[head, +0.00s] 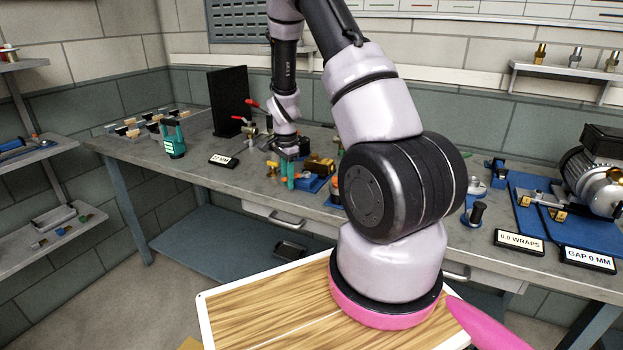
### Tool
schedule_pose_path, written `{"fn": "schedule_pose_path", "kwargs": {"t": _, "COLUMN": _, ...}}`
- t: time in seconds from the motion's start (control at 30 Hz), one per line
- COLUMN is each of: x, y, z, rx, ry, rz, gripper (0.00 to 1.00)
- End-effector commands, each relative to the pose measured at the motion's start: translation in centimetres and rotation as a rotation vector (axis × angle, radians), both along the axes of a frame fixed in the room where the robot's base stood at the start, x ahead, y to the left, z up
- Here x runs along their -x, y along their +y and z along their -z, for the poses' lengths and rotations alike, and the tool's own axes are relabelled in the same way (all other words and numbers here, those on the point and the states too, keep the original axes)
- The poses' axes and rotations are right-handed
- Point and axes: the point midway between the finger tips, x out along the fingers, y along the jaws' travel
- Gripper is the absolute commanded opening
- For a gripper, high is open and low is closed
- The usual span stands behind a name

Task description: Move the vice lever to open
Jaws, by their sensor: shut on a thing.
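My gripper (289,175), with teal fingers, points down over the bench at the left end of a small vice (320,167). The vice has brass-coloured parts on a blue base. The fingers are shut on the vice lever, which is small and mostly hidden between them and behind the wrist. I cannot make out the lever's angle. My own arm hides the bench just right of the vice.
A display reading "17 MM" (222,160) lies left of the vice. A teal device (174,139), a black upright panel (229,101) and red-handled valves (252,104) stand farther left and behind. A motor (594,178) and displays "0.0 WRAPS" (519,242) and "GAP 0 MM" (589,259) stand at right.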

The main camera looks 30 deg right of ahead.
Motion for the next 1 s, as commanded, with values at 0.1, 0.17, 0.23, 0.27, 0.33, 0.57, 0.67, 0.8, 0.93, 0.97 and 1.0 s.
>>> {"fn": "schedule_pose_path", "kwargs": {"t": 0.1, "x": -0.1, "y": 0.0, "z": 0.0, "rx": 0.001, "ry": -0.001, "rz": 0.007, "gripper": 0.0}}
{"fn": "schedule_pose_path", "kwargs": {"t": 0.17, "x": -0.1, "y": 0.0, "z": 0.0, "rx": 0.001, "ry": -0.001, "rz": 0.006, "gripper": 0.0}}
{"fn": "schedule_pose_path", "kwargs": {"t": 0.23, "x": -0.1, "y": 0.0, "z": 0.0, "rx": 0.001, "ry": -0.001, "rz": 0.006, "gripper": 0.0}}
{"fn": "schedule_pose_path", "kwargs": {"t": 0.27, "x": -0.1, "y": 0.0, "z": 0.0, "rx": 0.001, "ry": -0.001, "rz": 0.008, "gripper": 0.0}}
{"fn": "schedule_pose_path", "kwargs": {"t": 0.33, "x": -0.3, "y": 0.0, "z": 0.0, "rx": 0.001, "ry": -0.001, "rz": 0.035, "gripper": 0.0}}
{"fn": "schedule_pose_path", "kwargs": {"t": 0.57, "x": -2.0, "y": 0.1, "z": 0.0, "rx": 0.002, "ry": 0.0, "rz": 0.254, "gripper": 0.0}}
{"fn": "schedule_pose_path", "kwargs": {"t": 0.67, "x": -1.9, "y": 0.0, "z": 0.0, "rx": 0.001, "ry": 0.0, "rz": 0.261, "gripper": 0.0}}
{"fn": "schedule_pose_path", "kwargs": {"t": 0.8, "x": -1.9, "y": 0.0, "z": 0.0, "rx": 0.001, "ry": 0.0, "rz": 0.259, "gripper": 0.34}}
{"fn": "schedule_pose_path", "kwargs": {"t": 0.93, "x": -1.9, "y": 0.0, "z": 0.0, "rx": 0.0, "ry": 0.0, "rz": 0.259, "gripper": 0.61}}
{"fn": "schedule_pose_path", "kwargs": {"t": 0.97, "x": -1.9, "y": 0.0, "z": 0.0, "rx": 0.0, "ry": 0.0, "rz": 0.258, "gripper": 0.61}}
{"fn": "schedule_pose_path", "kwargs": {"t": 1.0, "x": -1.9, "y": 0.0, "z": 0.0, "rx": 0.0, "ry": 0.0, "rz": 0.258, "gripper": 0.61}}
